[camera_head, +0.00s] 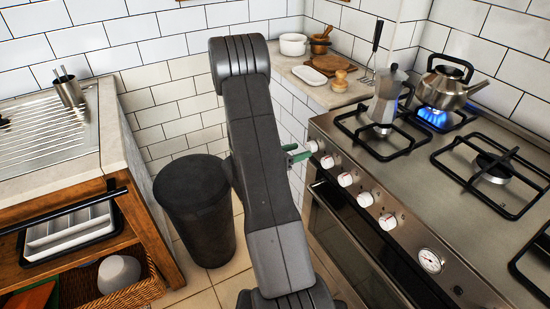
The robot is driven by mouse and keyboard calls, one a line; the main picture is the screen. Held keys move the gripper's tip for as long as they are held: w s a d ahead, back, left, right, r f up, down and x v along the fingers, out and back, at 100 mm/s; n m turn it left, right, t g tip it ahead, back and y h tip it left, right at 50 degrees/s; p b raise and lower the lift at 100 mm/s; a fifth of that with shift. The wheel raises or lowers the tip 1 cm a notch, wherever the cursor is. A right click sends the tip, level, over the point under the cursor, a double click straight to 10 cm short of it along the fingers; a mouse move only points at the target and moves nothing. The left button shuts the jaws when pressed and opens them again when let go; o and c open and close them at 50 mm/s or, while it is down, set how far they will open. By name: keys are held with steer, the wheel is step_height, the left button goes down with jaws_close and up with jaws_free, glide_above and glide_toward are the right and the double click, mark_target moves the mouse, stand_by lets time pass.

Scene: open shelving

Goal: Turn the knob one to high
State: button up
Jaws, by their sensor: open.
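A row of several white knobs runs along the front of the steel stove (430,165). The leftmost knob (313,146) is at the far end of the row, with another knob (328,161) beside it. My gripper (300,153), with green fingers, is open just left of the leftmost knob and close to it. My dark arm hides part of the gripper, and I cannot tell whether a finger touches the knob. The knob markings are too small to read.
A moka pot (386,97) and a kettle (448,82) stand on the stove, with a blue flame (432,116) under the kettle. A black bin (195,205) stands left of my arm. A counter (320,92) holds bowls and boards. A wooden sink unit (140,240) is at left.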

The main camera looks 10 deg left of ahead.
mark_target(308, 148)
steer(key=v, duration=1)
steer(key=shift+s+a, duration=0.25)
steer(key=shift+a, duration=0.05)
steer(key=shift+r, duration=0.1)
steer(key=x, duration=1.4)
steer(key=shift+s+a, duration=0.1)
